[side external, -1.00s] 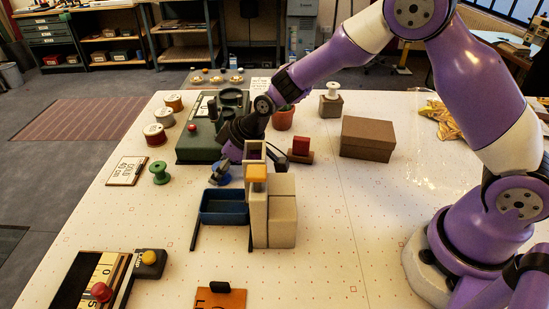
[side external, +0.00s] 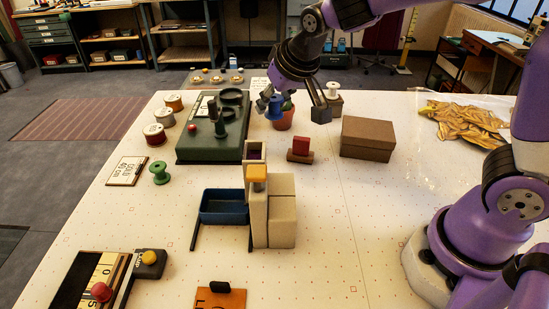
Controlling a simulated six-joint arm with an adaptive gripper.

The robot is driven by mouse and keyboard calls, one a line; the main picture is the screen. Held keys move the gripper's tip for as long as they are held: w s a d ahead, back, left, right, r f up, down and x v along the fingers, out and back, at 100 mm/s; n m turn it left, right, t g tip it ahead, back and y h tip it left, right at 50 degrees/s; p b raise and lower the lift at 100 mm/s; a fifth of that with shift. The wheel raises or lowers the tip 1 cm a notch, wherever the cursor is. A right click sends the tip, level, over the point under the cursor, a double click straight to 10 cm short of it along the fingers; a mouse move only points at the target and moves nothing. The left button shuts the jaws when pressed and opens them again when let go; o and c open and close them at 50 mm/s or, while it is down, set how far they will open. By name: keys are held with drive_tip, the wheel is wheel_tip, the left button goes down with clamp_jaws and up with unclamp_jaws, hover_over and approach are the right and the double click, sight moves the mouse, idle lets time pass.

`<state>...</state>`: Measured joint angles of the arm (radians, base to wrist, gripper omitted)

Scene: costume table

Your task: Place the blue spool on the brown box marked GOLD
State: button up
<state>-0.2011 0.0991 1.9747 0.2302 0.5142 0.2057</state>
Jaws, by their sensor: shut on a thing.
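The blue spool (side external: 276,109) is held upright in my gripper (side external: 268,101), which is shut on it. The spool is in the air in front of, or near, a terracotta pot (side external: 283,122) toward the far side of the table. A brown lidded box (side external: 367,139) stands to the right of the spool, its top bare. No GOLD marking is readable on either box from this side.
A red block on a brown base (side external: 300,149) stands between the pot and the lidded box. A green machine (side external: 207,146) is left. Beige blocks (side external: 282,208) and a blue tray (side external: 223,206) are nearer. Gold fabric (side external: 463,121) in clear plastic lies right.

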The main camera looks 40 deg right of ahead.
drive_tip(key=s+d+r+m+g+h, duration=0.3)
drive_tip(key=s+d+r+m+h, duration=0.1)
drive_tip(key=s+d+m, duration=0.55)
approach(368, 122)
drive_tip(key=shift+w+d+f, duration=0.25)
drive_tip(key=shift+w+d, duration=0.4)
drive_tip(key=shift+d, duration=0.25)
drive_tip(key=shift+d+f, duration=0.2)
drive_tip(key=shift+f, duration=1.95)
drive_tip(key=shift+f, duration=0.15)
drive_tip(key=o, duration=0.9)
drive_tip(key=shift+c, duration=0.2)
